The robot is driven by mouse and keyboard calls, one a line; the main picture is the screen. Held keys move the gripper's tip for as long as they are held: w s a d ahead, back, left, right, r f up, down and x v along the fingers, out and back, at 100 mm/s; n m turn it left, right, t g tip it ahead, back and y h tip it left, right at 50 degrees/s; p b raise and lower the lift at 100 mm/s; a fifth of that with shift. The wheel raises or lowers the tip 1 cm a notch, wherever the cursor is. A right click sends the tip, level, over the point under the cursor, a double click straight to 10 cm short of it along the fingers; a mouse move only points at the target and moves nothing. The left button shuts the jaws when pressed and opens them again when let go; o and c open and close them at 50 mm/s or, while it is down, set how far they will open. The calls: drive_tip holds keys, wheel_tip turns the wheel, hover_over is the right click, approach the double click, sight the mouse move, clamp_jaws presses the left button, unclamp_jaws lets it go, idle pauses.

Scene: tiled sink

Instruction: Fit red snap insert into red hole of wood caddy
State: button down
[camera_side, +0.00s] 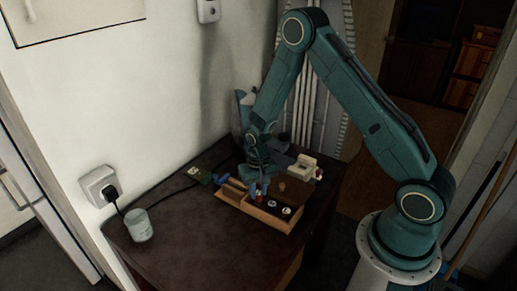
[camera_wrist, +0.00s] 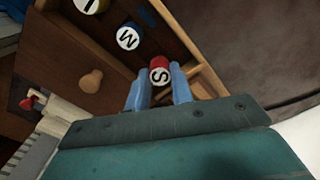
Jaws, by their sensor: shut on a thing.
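My gripper (camera_wrist: 160,88) has its two blue fingers closed on the red snap insert (camera_wrist: 160,73), which has a white top marked S. The wood caddy (camera_wrist: 206,78) lies under and around it in the wrist view. In the side view my gripper (camera_side: 258,188) points down at the caddy (camera_side: 262,219), with a bit of red showing at its tip. The insert is at the caddy, but I cannot tell how deep it sits. A blue insert marked W (camera_wrist: 128,38) and a yellow-rimmed one (camera_wrist: 91,5) stand in the caddy.
A cup (camera_side: 138,225) stands at the front left of the dark table (camera_side: 180,235), which has clear room between.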

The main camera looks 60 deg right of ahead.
sight(258, 193)
drive_tip(key=shift+f, duration=0.8)
drive_tip(key=c, duration=1.2)
unclamp_jaws()
drive_tip(key=shift+f, duration=0.1)
wheel_tip(258, 193, up, 12)
drive_tip(key=shift+r, duration=0.2)
